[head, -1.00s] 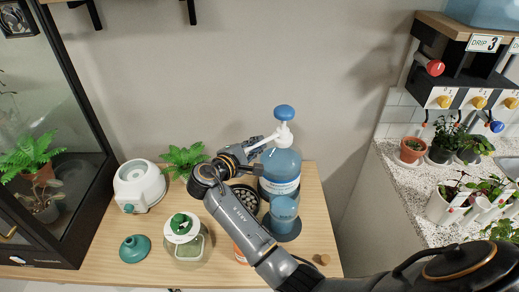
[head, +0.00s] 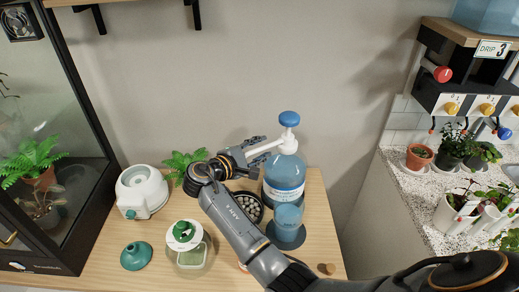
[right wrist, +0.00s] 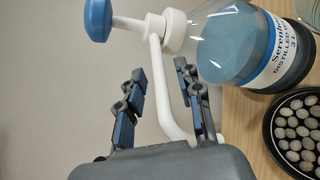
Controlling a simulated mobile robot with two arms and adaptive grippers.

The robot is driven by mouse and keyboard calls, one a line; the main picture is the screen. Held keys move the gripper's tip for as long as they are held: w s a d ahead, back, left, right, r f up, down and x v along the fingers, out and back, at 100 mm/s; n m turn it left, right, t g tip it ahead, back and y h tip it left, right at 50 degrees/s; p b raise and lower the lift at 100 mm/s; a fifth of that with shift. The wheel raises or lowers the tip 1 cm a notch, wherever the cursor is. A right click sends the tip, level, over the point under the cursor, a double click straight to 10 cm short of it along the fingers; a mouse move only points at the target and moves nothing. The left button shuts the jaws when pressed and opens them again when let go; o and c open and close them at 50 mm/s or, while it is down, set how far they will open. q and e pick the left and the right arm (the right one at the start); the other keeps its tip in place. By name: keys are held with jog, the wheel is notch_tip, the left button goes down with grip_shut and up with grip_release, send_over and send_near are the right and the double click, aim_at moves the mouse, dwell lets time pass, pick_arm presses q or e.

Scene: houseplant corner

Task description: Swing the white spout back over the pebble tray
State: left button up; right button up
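A blue bottle (head: 284,176) with a blue-topped pump (head: 289,119) stands upright on the wooden table. Its white spout (head: 264,148) points left in the head view. The dark round pebble tray (head: 257,207) is left of the bottle, partly hidden by my right arm; it also shows at the right of the right wrist view (right wrist: 272,137). My right gripper (head: 259,151) is at the spout. In the right wrist view the fingers (right wrist: 160,95) are apart, with the white spout (right wrist: 167,95) running between them, nearer the right finger. My left gripper is out of view.
A green-lidded jar (head: 186,247), a teal funnel-like piece (head: 136,256), a white device (head: 141,191) and a fern (head: 181,164) occupy the table's left. A glass cabinet (head: 72,120) borders it.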

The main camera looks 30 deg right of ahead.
aim_at(260, 148)
jog(key=shift+r, duration=0.55)
jog(key=shift+o, duration=1.3)
notch_tip(260, 148, up, 6)
jog(key=shift+w+d, duration=0.3)
jog(key=shift+w, duration=0.1)
jog(key=r, duration=0.2)
jog(key=s, duration=0.1)
jog(key=shift+a+r, duration=0.35)
jog(key=shift+r, duration=0.05)
jog(key=shift+c, duration=1.3)
jog(key=shift+a+r, duration=0.15)
jog(key=shift+r, duration=0.15)
jog(key=shift+w+d+f, duration=0.2)
jog(key=shift+d+f, duration=0.1)
jog(key=shift+s+a+r, duration=0.1)
jog(key=shift+s, duration=0.05)
